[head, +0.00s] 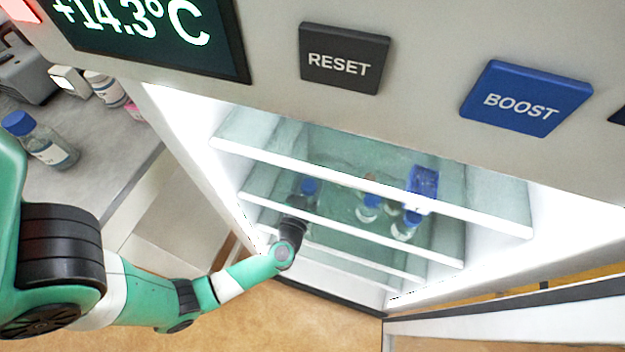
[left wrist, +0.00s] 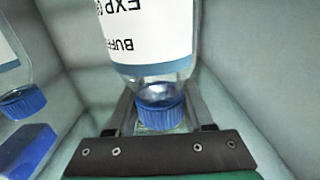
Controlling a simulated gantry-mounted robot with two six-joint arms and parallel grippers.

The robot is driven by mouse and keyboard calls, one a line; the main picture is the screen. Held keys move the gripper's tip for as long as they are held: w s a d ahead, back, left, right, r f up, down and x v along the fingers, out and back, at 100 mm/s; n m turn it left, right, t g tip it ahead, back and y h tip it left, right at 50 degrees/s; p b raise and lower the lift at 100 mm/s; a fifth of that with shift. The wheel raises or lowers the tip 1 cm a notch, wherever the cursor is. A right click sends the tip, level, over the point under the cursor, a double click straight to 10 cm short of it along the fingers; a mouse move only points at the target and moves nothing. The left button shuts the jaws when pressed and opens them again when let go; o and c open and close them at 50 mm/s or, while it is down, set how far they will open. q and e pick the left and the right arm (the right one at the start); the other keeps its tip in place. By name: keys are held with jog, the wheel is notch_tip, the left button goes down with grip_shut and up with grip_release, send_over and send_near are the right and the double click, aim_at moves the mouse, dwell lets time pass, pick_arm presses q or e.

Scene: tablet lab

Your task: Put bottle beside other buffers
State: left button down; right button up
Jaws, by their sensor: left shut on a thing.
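My left gripper (head: 298,203) reaches into the open, lit fridge and is shut on a clear bottle with a blue cap (head: 308,186). In the left wrist view the gripper's fingers (left wrist: 158,112) are around the bottle's blue cap and neck, and its white label (left wrist: 148,30) reads "BUFF" and "EXP", upside down in the picture. Two other blue-capped bottles (head: 368,208) (head: 407,226) stand to the right in the fridge. One such bottle (left wrist: 22,100) shows at the left of the wrist view. Whether the held bottle touches the shelf, I cannot tell. My right gripper is in neither view.
A blue box (head: 422,184) is near the other bottles in the fridge. White-edged glass shelves (head: 350,233) cross the opening. A grey counter (head: 95,135) at left holds another blue-capped bottle (head: 42,140). RESET (head: 343,60) and BOOST (head: 525,97) buttons are above.

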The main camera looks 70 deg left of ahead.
pick_arm(q)
jog(key=c, duration=0.7)
grip_release()
jog(key=shift+w+f, duration=0.1)
jog(key=shift+f, duration=0.05)
jog(key=shift+c, duration=0.2)
jog(key=o, duration=0.5)
jog(key=shift+c, duration=0.2)
jog(key=p+v, duration=0.4)
jog(key=v, duration=0.8)
jog(key=shift+r, duration=0.2)
